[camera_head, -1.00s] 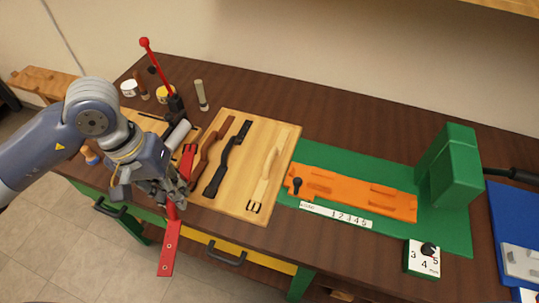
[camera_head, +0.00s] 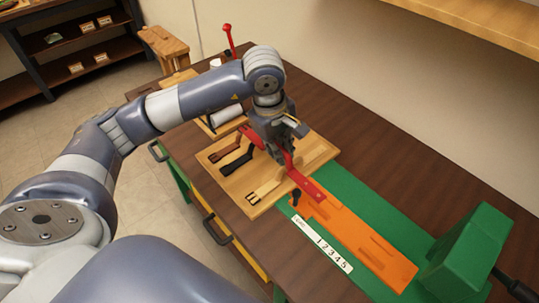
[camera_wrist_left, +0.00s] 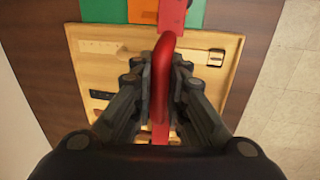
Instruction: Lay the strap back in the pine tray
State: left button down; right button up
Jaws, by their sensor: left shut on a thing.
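My left gripper (camera_head: 284,154) is shut on a red strap (camera_head: 306,184) and holds it above the pine tray (camera_head: 318,150). The strap's end with holes reaches past the tray's right edge, over the green mat. In the left wrist view the strap (camera_wrist_left: 171,15) runs between my fingers (camera_wrist_left: 163,92) with a rounded red part upright in the grip, and the tray (camera_wrist_left: 84,72) is below. In the tray lie a brown strap (camera_head: 226,152), a black strap (camera_head: 237,162) and a tan strap (camera_head: 264,190). My gripper hides part of the tray. My right gripper is out of view.
A green mat (camera_head: 345,195) with an orange fixture (camera_head: 370,246) and a number strip (camera_head: 322,243) lies right of the tray. A green block (camera_head: 468,250) stands beyond it. A red-knobbed lever (camera_head: 229,40) and a white roll (camera_head: 226,115) are behind. Bare table lies behind the tray.

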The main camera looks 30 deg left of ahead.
pick_arm(q)
jog(key=w+a+f+n+g+y, duration=0.1)
jog(key=w+a+n, duration=0.3)
jog(key=n, duration=0.5)
jog(key=w+a+f+n+y, duration=0.1)
jog(key=w+a+n+y, duration=0.1)
jog(key=w+n, duration=0.5)
jog(key=f, duration=0.2)
jog(key=s+f+n+p, duration=0.1)
jog(key=f, duration=0.1)
jog(key=f+n, duration=0.1)
jog(key=shift+s+f, duration=0.35)
jog(key=shift+f, duration=0.05)
jog(key=shift+f+p, duration=0.3)
jog(key=shift+f, duration=0.3)
jog(key=x, duration=0.2)
jog(key=p+x, duration=0.1)
jog(key=shift+s+d, duration=0.15)
jog(key=shift+d, duration=0.2)
jog(key=shift+f, duration=0.1)
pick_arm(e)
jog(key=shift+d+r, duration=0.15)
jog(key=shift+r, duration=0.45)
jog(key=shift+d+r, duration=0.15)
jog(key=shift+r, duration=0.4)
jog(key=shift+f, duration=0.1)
